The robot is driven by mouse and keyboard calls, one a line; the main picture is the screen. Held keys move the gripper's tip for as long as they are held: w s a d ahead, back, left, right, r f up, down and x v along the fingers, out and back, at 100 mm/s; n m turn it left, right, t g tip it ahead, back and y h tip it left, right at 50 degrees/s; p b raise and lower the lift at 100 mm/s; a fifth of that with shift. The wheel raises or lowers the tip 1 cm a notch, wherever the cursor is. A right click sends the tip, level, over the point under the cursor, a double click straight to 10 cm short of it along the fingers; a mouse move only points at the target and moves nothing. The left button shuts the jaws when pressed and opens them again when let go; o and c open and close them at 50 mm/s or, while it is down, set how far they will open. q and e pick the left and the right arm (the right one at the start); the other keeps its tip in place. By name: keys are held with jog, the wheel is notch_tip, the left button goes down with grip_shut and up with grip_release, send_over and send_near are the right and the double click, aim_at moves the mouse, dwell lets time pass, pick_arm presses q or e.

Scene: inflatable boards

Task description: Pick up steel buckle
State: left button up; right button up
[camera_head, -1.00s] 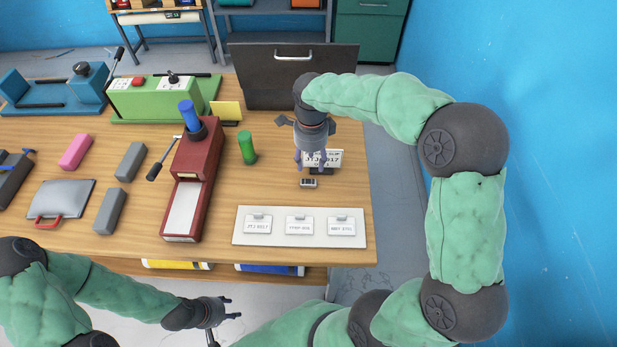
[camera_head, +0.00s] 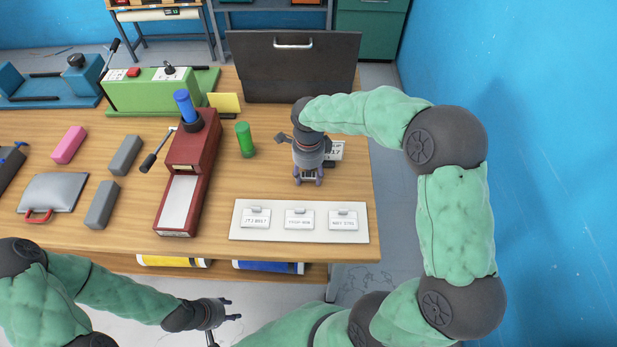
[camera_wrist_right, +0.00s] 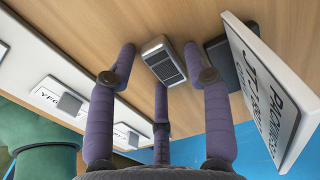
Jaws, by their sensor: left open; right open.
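The steel buckle (camera_wrist_right: 163,60) is a small silver block with dark slots, lying on the wooden table. In the right wrist view it sits between the spread fingers of my right gripper (camera_wrist_right: 163,85), near their tips and apart from them. In the head view my right gripper (camera_head: 309,180) points down over the buckle, and only a small part of the buckle shows between the fingers. My right gripper is open and empty. My left gripper (camera_head: 232,309) is open and empty, low in front of the table's front edge.
A sign on a dark stand (camera_wrist_right: 268,85) stands close beside the right gripper. A white board with several labelled cards (camera_head: 300,237) lies in front of it. A green cylinder (camera_head: 245,140) and a dark red press (camera_head: 190,160) stand to the left. A dark open case (camera_head: 290,75) is behind.

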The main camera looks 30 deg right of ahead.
jog(key=c, duration=0.8)
jog(key=shift+r, duration=0.1)
jog(key=shift+c, duration=0.2)
